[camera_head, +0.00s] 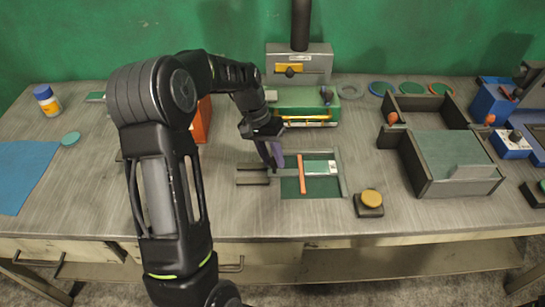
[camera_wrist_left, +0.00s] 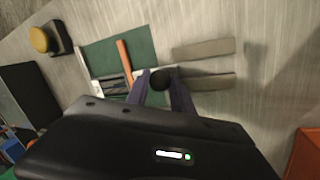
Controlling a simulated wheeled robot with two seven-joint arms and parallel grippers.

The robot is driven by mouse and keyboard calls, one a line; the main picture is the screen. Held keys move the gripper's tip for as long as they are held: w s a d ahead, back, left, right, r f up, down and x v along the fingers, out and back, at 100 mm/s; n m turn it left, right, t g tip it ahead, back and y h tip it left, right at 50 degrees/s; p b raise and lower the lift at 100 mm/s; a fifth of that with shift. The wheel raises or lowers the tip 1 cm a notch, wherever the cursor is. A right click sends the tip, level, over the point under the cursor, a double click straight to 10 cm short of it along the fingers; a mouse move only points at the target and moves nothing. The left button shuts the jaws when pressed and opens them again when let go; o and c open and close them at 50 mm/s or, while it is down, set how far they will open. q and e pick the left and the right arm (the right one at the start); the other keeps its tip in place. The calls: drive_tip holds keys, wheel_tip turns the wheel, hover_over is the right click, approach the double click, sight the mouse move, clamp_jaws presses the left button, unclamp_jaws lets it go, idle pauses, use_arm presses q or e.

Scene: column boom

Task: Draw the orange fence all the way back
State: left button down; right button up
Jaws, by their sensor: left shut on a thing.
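The orange fence (camera_head: 302,175) is a thin upright bar across a dark green bed (camera_head: 323,187) in a grey frame. In the left wrist view the fence (camera_wrist_left: 125,62) lies just left of my fingers. My left gripper (camera_head: 274,160) is left of the fence in the head view, above the two grey bars (camera_head: 252,181). In the left wrist view, my left gripper (camera_wrist_left: 165,88) has its purple-grey fingers shut on a black round knob (camera_wrist_left: 163,77). The link between knob and fence is hidden. My right gripper is out of view.
A grey machine (camera_head: 299,62) with a green block stands behind the bed. A yellow button (camera_head: 371,198) is at its front right, and a dark-walled box (camera_head: 445,165) stands farther right. An orange block (camera_head: 203,120) is partly behind my left arm.

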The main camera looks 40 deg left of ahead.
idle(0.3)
use_arm(q)
drive_tip(key=s+a, duration=0.1)
drive_tip(key=a, duration=0.1)
drive_tip(key=s+a+b, duration=0.1)
drive_tip(key=s+a, duration=0.2)
drive_tip(key=shift+a, duration=0.35)
drive_tip(key=shift+s+a, duration=0.15)
drive_tip(key=shift+s, duration=0.05)
drive_tip(key=c, duration=1.1)
unclamp_jaws()
drive_tip(key=shift+s+a, duration=0.15)
drive_tip(key=shift+c, duration=0.2)
drive_tip(key=shift+o, duration=0.2)
